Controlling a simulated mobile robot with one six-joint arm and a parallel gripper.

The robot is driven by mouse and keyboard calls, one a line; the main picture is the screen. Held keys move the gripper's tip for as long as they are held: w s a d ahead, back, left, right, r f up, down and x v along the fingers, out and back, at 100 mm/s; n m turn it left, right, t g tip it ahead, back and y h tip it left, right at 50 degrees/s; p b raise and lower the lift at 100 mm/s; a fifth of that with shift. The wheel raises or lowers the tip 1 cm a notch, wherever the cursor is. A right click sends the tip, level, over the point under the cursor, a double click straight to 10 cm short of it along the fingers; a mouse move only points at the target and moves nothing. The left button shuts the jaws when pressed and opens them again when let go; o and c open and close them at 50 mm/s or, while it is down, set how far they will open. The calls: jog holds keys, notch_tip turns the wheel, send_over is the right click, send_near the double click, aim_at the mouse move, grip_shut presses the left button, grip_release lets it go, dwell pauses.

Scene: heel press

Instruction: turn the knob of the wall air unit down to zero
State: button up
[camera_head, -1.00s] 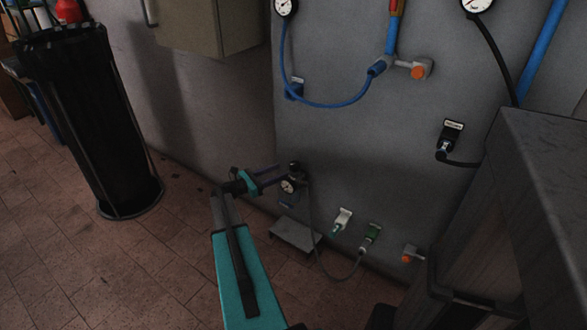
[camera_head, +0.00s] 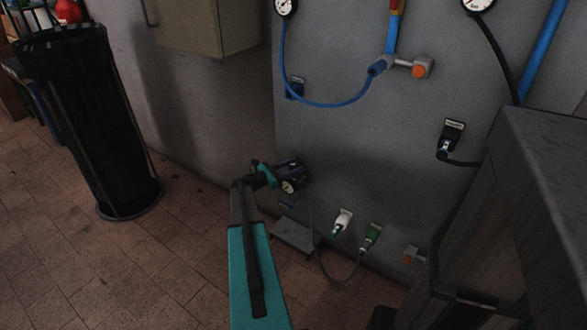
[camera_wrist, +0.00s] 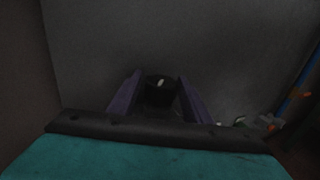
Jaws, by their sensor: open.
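The wall air unit (camera_head: 289,187), with a small round white gauge, is low on the grey wall, partly hidden by my gripper in the head view. Its dark round knob (camera_wrist: 160,92) shows in the wrist view with a small pale mark on top. My gripper (camera_head: 297,166) is at the top of the unit. In the wrist view, its two purple fingers (camera_wrist: 160,78) are open, one on each side of the knob. I cannot tell whether they touch it.
A grey step (camera_head: 292,237) juts out below the unit. A white coupling (camera_head: 342,222) and a green coupling (camera_head: 371,237) are to its right. A grey cabinet (camera_head: 545,150) stands at the right, a black bin (camera_head: 85,120) at the left. The floor between is clear.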

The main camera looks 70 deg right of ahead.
jog(key=c, duration=0.8)
jog(key=shift+o, duration=0.2)
jog(key=shift+s+a, duration=0.1)
jog(key=shift+a, duration=0.15)
jog(key=shift+d, duration=0.2)
jog(key=shift+n+t+h, duration=0.5)
jog(key=shift+n+t, duration=0.1)
jog(key=shift+t, duration=0.1)
jog(key=shift+n+t+h+b, duration=0.9)
jog(key=shift+n+t, duration=0.4)
jog(key=shift+t, duration=0.6)
jog(key=n+t+b, duration=0.2)
jog(key=t+b, duration=0.1)
jog(key=b, duration=0.1)
jog(key=shift+t+h, duration=0.3)
jog(key=shift+h, duration=0.1)
jog(key=shift+n+t, duration=0.3)
jog(key=shift+n, duration=0.1)
jog(key=shift+w+r+n+t+b, duration=0.1)
jog(key=shift+w+n+t+b, duration=0.3)
jog(key=shift+t+b, duration=0.5)
